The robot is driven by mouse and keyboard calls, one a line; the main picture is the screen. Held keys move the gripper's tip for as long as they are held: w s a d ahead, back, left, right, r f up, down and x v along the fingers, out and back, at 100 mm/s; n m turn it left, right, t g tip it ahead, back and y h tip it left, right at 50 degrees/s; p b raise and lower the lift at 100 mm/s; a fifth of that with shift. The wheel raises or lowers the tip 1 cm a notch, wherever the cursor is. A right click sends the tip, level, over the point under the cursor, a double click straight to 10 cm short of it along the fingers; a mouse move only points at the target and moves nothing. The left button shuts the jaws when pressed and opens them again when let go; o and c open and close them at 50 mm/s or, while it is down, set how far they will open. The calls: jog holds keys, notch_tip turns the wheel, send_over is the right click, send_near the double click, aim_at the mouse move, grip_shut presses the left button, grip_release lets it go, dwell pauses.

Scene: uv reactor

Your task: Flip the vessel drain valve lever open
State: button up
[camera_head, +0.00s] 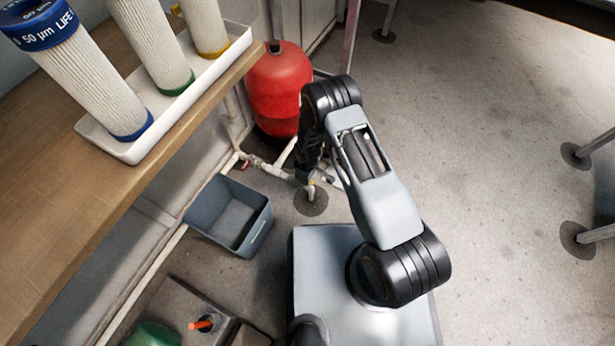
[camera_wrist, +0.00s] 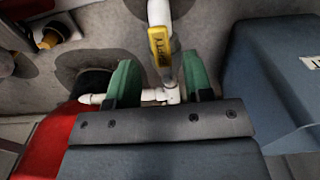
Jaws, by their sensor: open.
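The yellow valve lever (camera_wrist: 159,46), with dark lettering on it, lies along a white pipe in the wrist view. My gripper (camera_wrist: 160,80) is open, its two green fingers spread to either side of the pipe fitting just below the lever in the picture. Whether a finger touches the pipe is not clear. The red vessel (camera_head: 280,88) stands on the floor beside the bench in the head view, and part of it shows at lower left in the wrist view (camera_wrist: 60,140). In the head view my arm largely hides the gripper and the lever.
A grey-blue bin (camera_head: 262,222) sits close by on the floor, at right in the wrist view (camera_wrist: 270,80). White pipes (camera_head: 262,164) run low near the vessel. A wooden bench (camera_head: 60,190) carries a white tray (camera_head: 128,150) of filter cartridges.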

notch_tip(320, 180, up, 11)
jog(key=p, duration=0.3)
jog(key=shift+p, duration=0.3)
